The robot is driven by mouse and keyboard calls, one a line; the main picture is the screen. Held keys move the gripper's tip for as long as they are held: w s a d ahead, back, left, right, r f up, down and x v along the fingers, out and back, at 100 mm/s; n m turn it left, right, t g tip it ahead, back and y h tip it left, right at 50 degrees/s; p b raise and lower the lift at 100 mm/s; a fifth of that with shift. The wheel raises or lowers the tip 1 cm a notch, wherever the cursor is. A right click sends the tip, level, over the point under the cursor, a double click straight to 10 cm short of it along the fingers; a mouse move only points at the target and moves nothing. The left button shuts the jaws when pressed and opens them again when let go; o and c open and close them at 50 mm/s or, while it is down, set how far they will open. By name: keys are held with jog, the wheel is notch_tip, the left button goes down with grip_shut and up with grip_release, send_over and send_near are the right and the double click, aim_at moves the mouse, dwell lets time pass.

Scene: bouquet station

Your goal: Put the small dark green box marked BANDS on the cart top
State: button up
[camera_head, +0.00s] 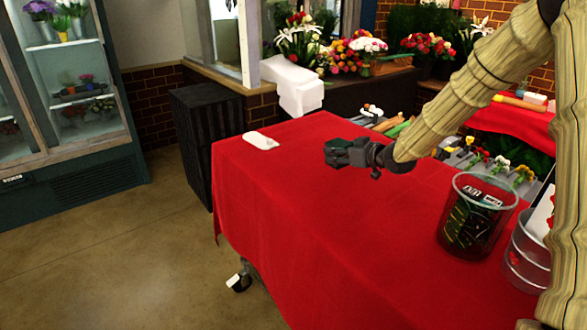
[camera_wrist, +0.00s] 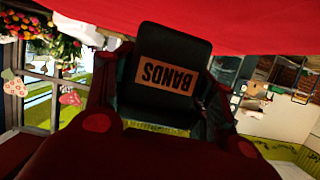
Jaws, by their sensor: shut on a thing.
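The small dark green box (camera_wrist: 185,48) shows in the wrist view with its tan BANDS label upside down. My gripper (camera_head: 347,152) is shut on it, with a finger on each side of the box. In the head view the box is a small dark shape at the gripper's tip, hard to tell from the fingers. The cart top (camera_head: 300,210) is covered with a red cloth and lies below the gripper in the head view. I cannot tell whether the box touches the cloth.
A white flat object (camera_head: 261,141) lies near the cart's far left corner. Flowers and tools (camera_head: 480,160) line the far right edge. The middle and front left of the cloth are bare.

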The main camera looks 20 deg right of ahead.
jog(key=w+a, duration=0.2)
jog(key=a, duration=0.1)
jog(key=w+a+p, duration=0.1)
jog(key=w+a, duration=0.2)
jog(key=a, duration=0.1)
jog(key=w+a+f+p, duration=0.1)
jog(key=w+a, duration=0.2)
jog(key=a, duration=0.1)
jog(key=shift+w+a+f, duration=0.1)
jog(key=shift+w+a, duration=0.05)
jog(key=shift+w, duration=0.05)
jog(key=shift+w+a+f+p, duration=0.15)
jog(key=shift+a+f+p, duration=0.15)
jog(key=shift+f, duration=0.45)
jog(key=shift+w+a+f+p, duration=0.15)
jog(key=shift+f+p, duration=0.25)
jog(key=shift+f, duration=0.3)
jog(key=shift+d+f, duration=0.1)
jog(key=shift+f, duration=0.35)
jog(key=o, duration=1.2)
jog(key=shift+f, duration=0.1)
jog(key=shift+c, duration=0.2)
